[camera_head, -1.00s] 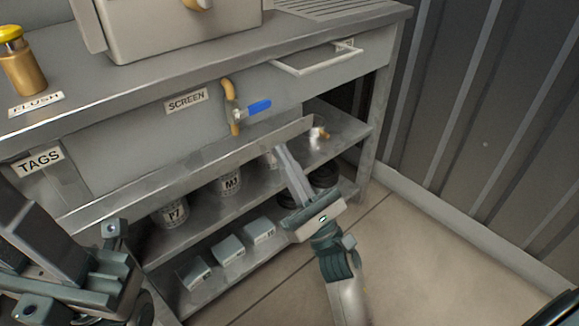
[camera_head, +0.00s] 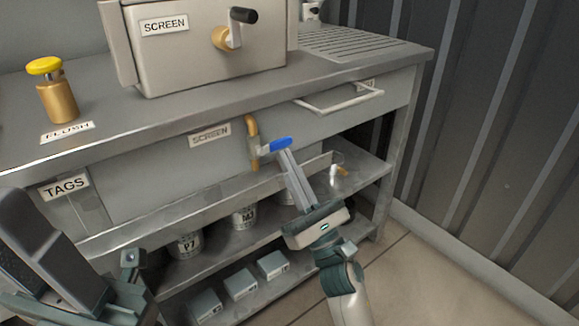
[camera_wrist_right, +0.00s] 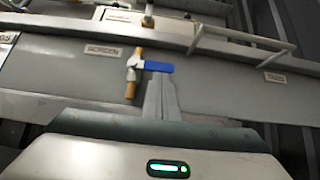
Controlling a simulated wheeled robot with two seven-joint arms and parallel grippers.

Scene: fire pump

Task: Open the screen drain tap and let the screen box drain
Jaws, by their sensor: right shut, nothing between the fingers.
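The drain tap is a curved brass pipe (camera_head: 253,142) on the bench's front panel, beside a SCREEN label (camera_head: 209,135). Its blue lever (camera_head: 281,144) points right, crosswise to the pipe; it also shows in the right wrist view (camera_wrist_right: 159,67). The grey screen box (camera_head: 180,58) stands on the bench top, with a brass hub and black-handled crank. My right gripper (camera_head: 286,155) is shut and empty, its fingertips just under the lever. I cannot tell whether they touch it. My left arm is at the lower left; its gripper's jaws are not clear.
A brass post with a yellow cap (camera_head: 55,92) stands on the bench by the FLUSH label. A long metal trough (camera_head: 190,205) runs below the panel. A drawer handle (camera_head: 340,100) juts out at right. Lower shelves hold tins (camera_head: 186,246) and small boxes (camera_head: 240,283).

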